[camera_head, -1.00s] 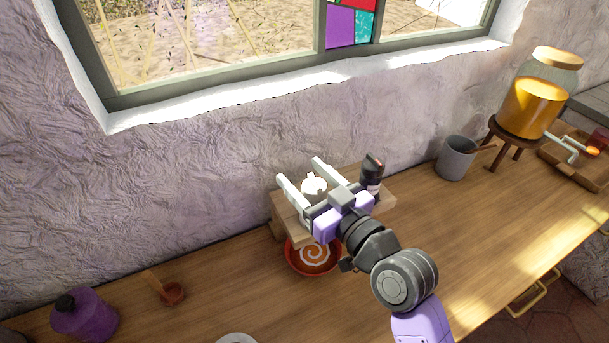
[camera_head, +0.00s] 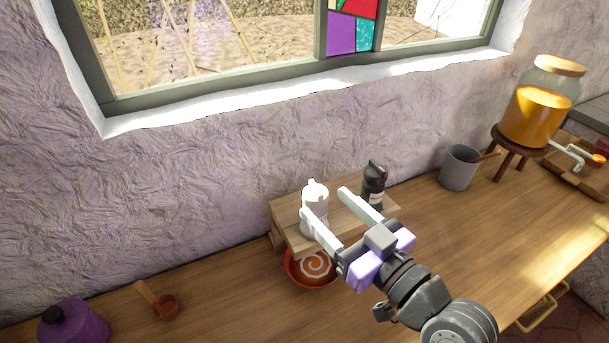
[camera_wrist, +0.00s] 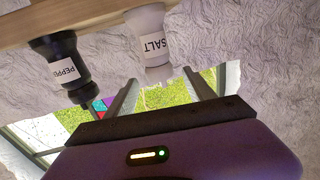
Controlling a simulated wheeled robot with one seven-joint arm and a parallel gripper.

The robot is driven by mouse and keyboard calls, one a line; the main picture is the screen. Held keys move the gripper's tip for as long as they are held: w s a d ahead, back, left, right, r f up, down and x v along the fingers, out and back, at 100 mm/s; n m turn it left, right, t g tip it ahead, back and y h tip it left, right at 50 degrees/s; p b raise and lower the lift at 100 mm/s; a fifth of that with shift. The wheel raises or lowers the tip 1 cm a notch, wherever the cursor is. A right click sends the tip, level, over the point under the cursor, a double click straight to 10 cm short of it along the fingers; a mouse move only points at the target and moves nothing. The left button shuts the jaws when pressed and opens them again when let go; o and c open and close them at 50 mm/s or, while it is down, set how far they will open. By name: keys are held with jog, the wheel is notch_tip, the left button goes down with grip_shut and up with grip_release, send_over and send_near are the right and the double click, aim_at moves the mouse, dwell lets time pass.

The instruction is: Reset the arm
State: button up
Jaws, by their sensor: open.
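My gripper (camera_head: 325,213) is open and empty, its two pale fingers apart. In the head view it is in front of a small wooden riser (camera_head: 283,214) at the wall. A white salt bottle (camera_head: 314,196) and a dark pepper bottle (camera_head: 374,184) stand on the riser. The left finger overlaps the salt bottle in the picture; I cannot tell if they touch. In the wrist view, upside down, the bottle labelled SALT (camera_wrist: 147,35) and the one labelled PEPPER (camera_wrist: 62,62) show beyond the fingers, apart from each other.
A grey cup (camera_head: 458,168) and a drink dispenser (camera_head: 537,115) on a stand are to the right. The counter at right front is clear.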

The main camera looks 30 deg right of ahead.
jog(key=s+f+m+g+h, duration=0.2)
jog(key=s+f+h, duration=0.1)
jog(key=s+f, duration=0.8)
jog(key=s+g, duration=0.1)
jog(key=s, duration=1.6)
jog(key=shift+s+a+f, duration=0.4)
jog(key=shift+a, duration=0.05)
